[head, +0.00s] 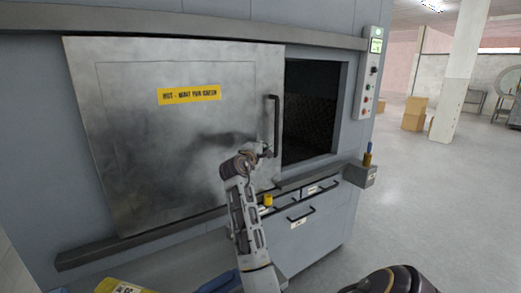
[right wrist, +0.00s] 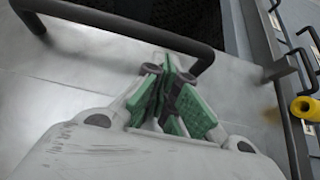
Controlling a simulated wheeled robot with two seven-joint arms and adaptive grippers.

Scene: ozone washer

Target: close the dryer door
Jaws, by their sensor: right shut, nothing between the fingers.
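The dryer door (head: 130,140) is a large grey metal sliding panel with a yellow warning label. It leaves a dark opening (head: 310,105) uncovered at its right. Its black bar handle (head: 276,110) stands upright near the door's right edge; in the right wrist view the handle (right wrist: 125,27) crosses the top and bends toward the door close to the fingertips. My right gripper (head: 265,150) is at the handle's lower end, shut and empty; its green-padded fingers (right wrist: 168,75) are together beside the bar. I cannot tell whether they touch it.
Rails (head: 150,235) run above and below the door. Drawers with black handles (head: 302,217) and a yellow object (head: 268,200) are below. A control panel (head: 371,70) and a small grey box (head: 361,174) are at right.

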